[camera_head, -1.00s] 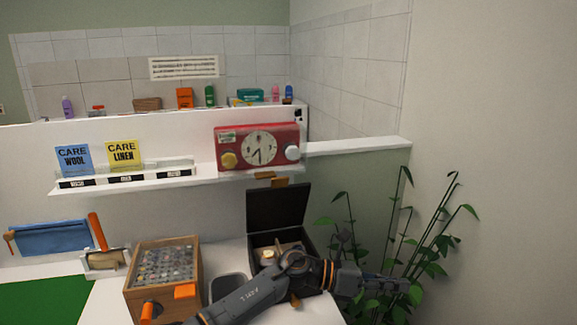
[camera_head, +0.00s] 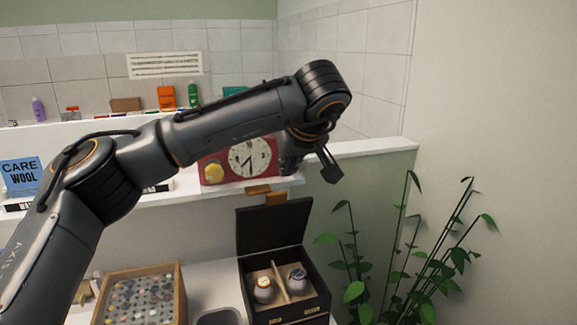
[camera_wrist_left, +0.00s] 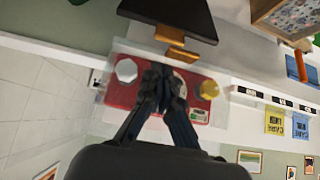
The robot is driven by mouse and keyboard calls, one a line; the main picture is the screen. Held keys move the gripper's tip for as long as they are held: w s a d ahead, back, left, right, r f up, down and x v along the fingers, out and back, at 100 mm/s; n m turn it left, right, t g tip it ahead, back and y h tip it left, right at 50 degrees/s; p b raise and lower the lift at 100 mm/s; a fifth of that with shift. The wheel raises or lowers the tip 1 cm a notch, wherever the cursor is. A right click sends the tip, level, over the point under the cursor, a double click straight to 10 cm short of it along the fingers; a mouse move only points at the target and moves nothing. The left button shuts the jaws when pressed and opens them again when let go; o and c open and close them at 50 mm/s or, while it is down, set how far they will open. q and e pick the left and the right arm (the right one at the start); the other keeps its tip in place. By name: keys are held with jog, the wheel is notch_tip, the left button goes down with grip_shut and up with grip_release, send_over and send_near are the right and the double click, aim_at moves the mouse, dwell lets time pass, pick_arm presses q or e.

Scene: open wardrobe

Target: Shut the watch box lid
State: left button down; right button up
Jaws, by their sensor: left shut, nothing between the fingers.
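The dark watch box (camera_head: 290,312) stands on the white counter with its lid (camera_head: 272,226) raised upright at the back. Inside, a light divider separates two watches, the left watch (camera_head: 264,289) and the right watch (camera_head: 297,281). My left gripper (camera_head: 331,172) is above and behind the lid, apart from it, in front of the shelf with the red clock. In the left wrist view, my left gripper (camera_wrist_left: 163,72) is shut and empty, and the dark lid (camera_wrist_left: 172,14) shows at the top. My right gripper is not in view.
A red clock unit (camera_head: 213,173) sits on the shelf behind the box. A wooden case of small round items (camera_head: 142,295) and a grey tray (camera_head: 218,317) stand left of the box. A leafy plant (camera_head: 413,250) stands to the right.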

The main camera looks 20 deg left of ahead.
pick_arm(q)
jog(key=p+x, duration=0.1)
jog(key=x, duration=0.6)
jog(key=shift+w+a+f+p, duration=0.15)
jog(key=shift+w+f+p, duration=0.1)
jog(key=shift+p, duration=0.1)
jog(key=shift+s+f, duration=0.1)
